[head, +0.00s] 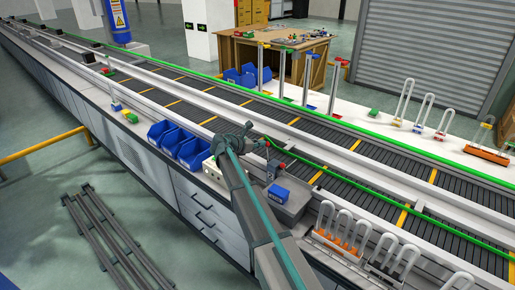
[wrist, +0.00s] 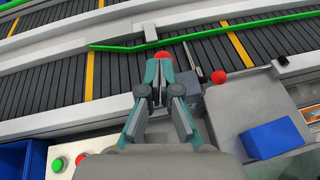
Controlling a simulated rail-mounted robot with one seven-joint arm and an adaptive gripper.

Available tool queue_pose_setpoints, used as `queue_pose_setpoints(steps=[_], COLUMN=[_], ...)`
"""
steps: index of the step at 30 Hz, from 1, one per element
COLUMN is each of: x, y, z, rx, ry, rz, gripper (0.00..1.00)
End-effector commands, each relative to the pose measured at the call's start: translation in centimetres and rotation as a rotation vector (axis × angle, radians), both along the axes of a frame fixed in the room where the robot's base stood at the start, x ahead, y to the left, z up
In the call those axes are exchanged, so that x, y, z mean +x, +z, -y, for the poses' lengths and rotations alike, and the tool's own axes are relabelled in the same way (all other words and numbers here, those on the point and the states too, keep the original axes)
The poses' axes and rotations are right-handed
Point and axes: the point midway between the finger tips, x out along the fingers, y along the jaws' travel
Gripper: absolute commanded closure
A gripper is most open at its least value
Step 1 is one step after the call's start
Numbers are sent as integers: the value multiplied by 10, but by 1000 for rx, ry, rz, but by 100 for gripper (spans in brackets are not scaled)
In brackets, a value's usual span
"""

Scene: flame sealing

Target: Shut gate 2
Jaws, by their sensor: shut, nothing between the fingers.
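No gate in view carries a number that I can read, so I cannot tell which part is gate 2. My gripper (wrist: 167,92) is shut and empty at the near rail of the conveyor, and it also shows in the head view (head: 246,127). A red ball knob (wrist: 165,56) shows just beyond the fingertips; I cannot tell whether they touch it. A second red ball knob (wrist: 218,76) stands to the right on a grey block. A long green bar (wrist: 140,46) lies at a slant across the near conveyor lane, and it also shows in the head view (head: 340,173).
A grey box with a blue block (wrist: 270,138) is right of my gripper. A button box with green and red buttons (wrist: 68,161) is at lower left. Blue bins (head: 178,143) stand left along the bench. White looped racks (head: 340,230) stand to the right.

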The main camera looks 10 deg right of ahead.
Motion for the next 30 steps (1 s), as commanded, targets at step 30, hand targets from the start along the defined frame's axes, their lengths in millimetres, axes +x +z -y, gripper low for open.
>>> queue_pose_setpoints(steps=[30], x=[-5], y=[9], z=[-8], rx=[-1], ry=[0], rz=[0], gripper=[100])
